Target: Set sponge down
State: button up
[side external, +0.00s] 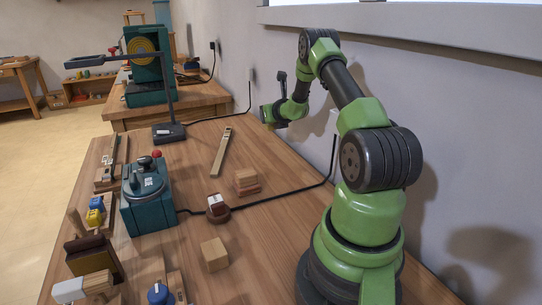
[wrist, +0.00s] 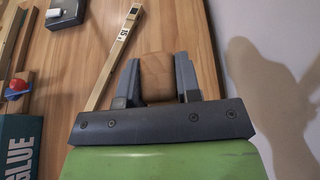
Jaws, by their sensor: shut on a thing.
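My gripper (wrist: 157,82) is shut on a tan-brown block, which I take to be the sponge (wrist: 157,66). The sponge sits between the two grey fingers in the wrist view, with its rounded far end showing beyond the fingertips. In the side external view my gripper (side external: 268,115) is raised above the far right part of the wooden workbench (side external: 265,150), close to the wall. The sponge cannot be made out there. How high it is above the bench is hard to tell.
A wooden ruler-like strip (side external: 222,152) lies on the bench, also seen in the wrist view (wrist: 117,52). Bench right of the strip is clear.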

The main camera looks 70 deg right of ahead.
aim_at(271, 129)
jog(key=f, duration=0.5)
jog(key=shift+s+d+f, duration=0.15)
jog(key=shift+d, duration=0.05)
jog(key=shift+f, duration=2.3)
jog(key=shift+f, duration=0.1)
jog(key=o, duration=1)
